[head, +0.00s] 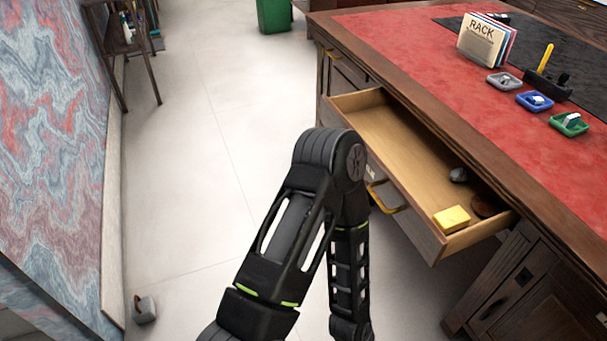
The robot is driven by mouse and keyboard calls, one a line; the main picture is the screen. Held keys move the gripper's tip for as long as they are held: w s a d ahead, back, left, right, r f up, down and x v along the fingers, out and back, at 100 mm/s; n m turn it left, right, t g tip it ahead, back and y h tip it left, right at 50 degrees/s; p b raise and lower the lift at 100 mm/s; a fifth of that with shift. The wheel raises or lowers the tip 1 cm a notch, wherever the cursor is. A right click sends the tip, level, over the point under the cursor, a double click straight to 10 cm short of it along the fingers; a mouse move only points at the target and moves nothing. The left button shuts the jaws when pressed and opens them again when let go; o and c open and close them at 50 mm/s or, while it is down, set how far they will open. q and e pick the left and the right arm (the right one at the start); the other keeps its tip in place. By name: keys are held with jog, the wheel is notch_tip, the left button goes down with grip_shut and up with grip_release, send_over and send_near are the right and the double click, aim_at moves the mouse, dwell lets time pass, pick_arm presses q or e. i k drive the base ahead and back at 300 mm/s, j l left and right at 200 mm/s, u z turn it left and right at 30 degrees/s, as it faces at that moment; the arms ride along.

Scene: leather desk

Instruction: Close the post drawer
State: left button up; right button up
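A wooden drawer (400,135) stands pulled out from the side of the desk (548,172), its front panel facing left and a brass handle (388,196) on it. I cannot read any label that names it as the post drawer. Inside lie a yellow block (452,219), a small dark grey object (458,175) and a dark brown round object (486,206), all toward the near end. One of my arms bends up in front of the drawer and covers part of its front. Neither gripper shows in the head view.
On the red leather top stand a card rack marked RACK (482,42), small grey, blue and green trays (569,124) and a dark holder with a yellow item. A green bin (274,16) and a wooden stand (127,45) are farther back. The pale floor left of the drawer is mostly clear.

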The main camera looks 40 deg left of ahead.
aim_at(408, 168)
jog(key=u, duration=1.15)
jog(key=i+l, duration=0.3)
jog(key=i, duration=0.15)
